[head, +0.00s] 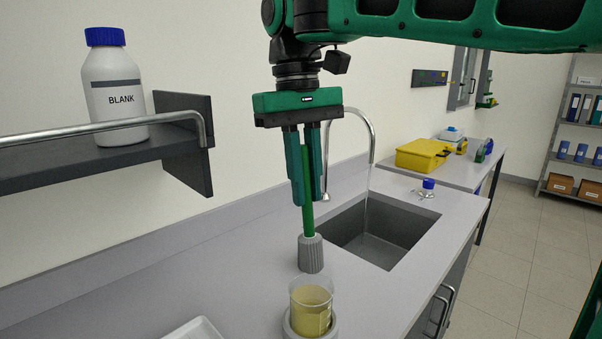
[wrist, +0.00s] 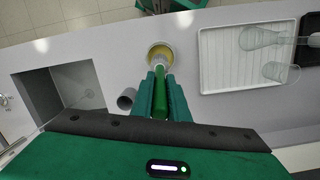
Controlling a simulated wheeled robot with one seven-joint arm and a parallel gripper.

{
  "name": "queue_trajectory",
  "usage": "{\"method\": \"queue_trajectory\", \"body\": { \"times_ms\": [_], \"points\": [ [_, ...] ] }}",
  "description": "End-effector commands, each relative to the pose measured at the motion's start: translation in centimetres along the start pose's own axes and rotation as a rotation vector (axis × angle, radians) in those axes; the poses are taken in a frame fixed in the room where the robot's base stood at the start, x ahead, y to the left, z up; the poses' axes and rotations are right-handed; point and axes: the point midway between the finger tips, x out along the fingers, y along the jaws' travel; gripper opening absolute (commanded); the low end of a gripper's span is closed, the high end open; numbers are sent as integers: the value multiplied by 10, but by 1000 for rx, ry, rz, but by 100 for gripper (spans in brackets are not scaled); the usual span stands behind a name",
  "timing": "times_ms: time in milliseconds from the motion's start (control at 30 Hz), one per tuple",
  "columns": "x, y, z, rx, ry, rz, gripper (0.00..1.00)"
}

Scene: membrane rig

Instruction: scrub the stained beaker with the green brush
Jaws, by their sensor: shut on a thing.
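The stained beaker (head: 311,308) is clear with a yellowish stain and stands in a grey ring on the counter.
A sink (head: 375,235) with running tap lies beyond the beaker. A white ribbed tray (wrist: 225,65) with glassware lies on the other side. A shelf (head: 120,158) with a BLANK bottle (head: 114,90) juts from the wall at left.

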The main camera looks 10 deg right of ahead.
Motion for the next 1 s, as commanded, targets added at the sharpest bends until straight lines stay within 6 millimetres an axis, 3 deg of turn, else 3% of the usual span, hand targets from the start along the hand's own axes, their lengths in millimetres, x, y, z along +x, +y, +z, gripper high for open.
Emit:
{"method": "queue_trajectory", "body": {
  "times_ms": [300, 1000],
  "points": [
    [27, -1, -3, -1, -1, 0, 0],
    [67, -2, -6, -1, 0, 0, 0]
  ]
}}
